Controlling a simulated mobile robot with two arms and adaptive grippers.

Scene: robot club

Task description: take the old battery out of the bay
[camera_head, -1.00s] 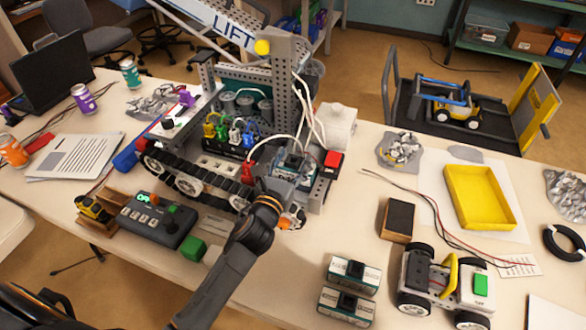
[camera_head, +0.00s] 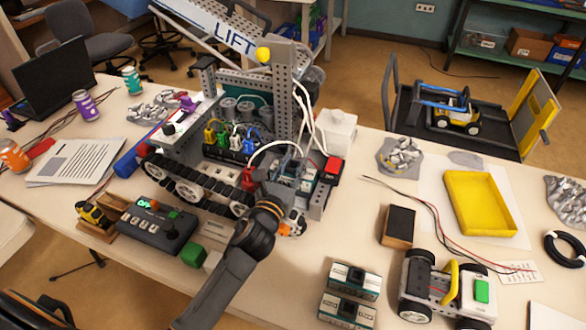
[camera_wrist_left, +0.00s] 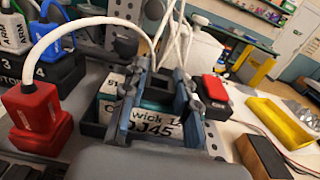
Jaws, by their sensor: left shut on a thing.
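The old battery (camera_wrist_left: 150,121), a box with a teal edge and a white printed label, sits in the bay at the right end of the tracked robot (camera_wrist_left: 88,131). In the wrist view my left gripper (camera_wrist_left: 160,98) has a blue-grey finger on each side of it and is shut on it. The battery looks still low between the bay's walls; its underside is hidden. In the head view my left gripper (camera_head: 287,178) reaches the bay from the front, and my arm hides part of the battery. My right gripper is not in view.
A red plug (camera_wrist_left: 36,118) with a white cable stands left of the bay, and white cables hang behind it. A red-topped block (camera_head: 331,168) is close on the right.

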